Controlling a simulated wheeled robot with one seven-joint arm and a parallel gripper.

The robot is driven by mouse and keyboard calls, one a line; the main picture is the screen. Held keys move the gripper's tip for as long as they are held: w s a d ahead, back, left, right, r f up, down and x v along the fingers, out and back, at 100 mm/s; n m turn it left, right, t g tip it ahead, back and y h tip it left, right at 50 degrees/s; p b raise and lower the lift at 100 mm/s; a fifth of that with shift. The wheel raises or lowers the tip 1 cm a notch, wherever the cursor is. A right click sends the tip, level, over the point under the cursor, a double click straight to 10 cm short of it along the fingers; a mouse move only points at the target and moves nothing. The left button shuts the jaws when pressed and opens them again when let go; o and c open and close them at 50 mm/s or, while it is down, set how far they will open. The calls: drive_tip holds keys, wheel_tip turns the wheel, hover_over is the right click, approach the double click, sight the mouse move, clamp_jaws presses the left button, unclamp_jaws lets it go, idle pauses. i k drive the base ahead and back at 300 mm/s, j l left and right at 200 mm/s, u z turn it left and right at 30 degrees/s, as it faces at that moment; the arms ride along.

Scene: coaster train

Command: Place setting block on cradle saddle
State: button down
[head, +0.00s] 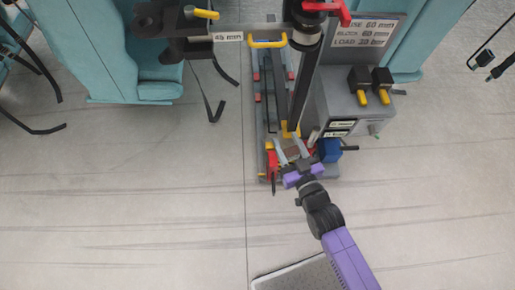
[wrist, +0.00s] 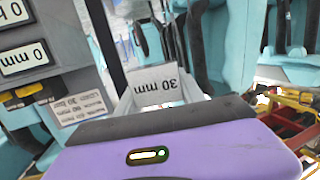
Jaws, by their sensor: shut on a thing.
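My gripper (head: 291,151) reaches in from the lower right of the head view to the near end of a long dark frame (head: 261,110). It is shut on a small block (head: 292,153) that looks brownish from above. In the wrist view the block (wrist: 158,85) shows a pale face with an upside-down "30 mm" label, between the fingers above the purple gripper body. Red and yellow parts of the frame lie close around the block. I cannot make out the cradle saddle clearly, nor whether the block touches anything below it.
A grey console (head: 345,105) with two black-and-yellow valves stands right of the frame, with a blue block (head: 329,150) at its base. A sign (head: 365,30) reads "BLOCK 60 mm". A dark column rises beside my gripper. Teal seats (head: 100,50) stand at the back.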

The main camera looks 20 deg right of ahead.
sight(288, 142)
drive_tip(key=i+l+u, duration=0.15)
drive_tip(key=u, duration=0.2)
drive_tip(key=i+l+u, duration=0.1)
drive_tip(key=l+u, duration=0.3)
drive_tip(key=i+l+u, duration=0.1)
drive_tip(key=l+u, duration=0.25)
drive_tip(key=l, duration=0.25)
drive_tip(key=i, duration=0.05)
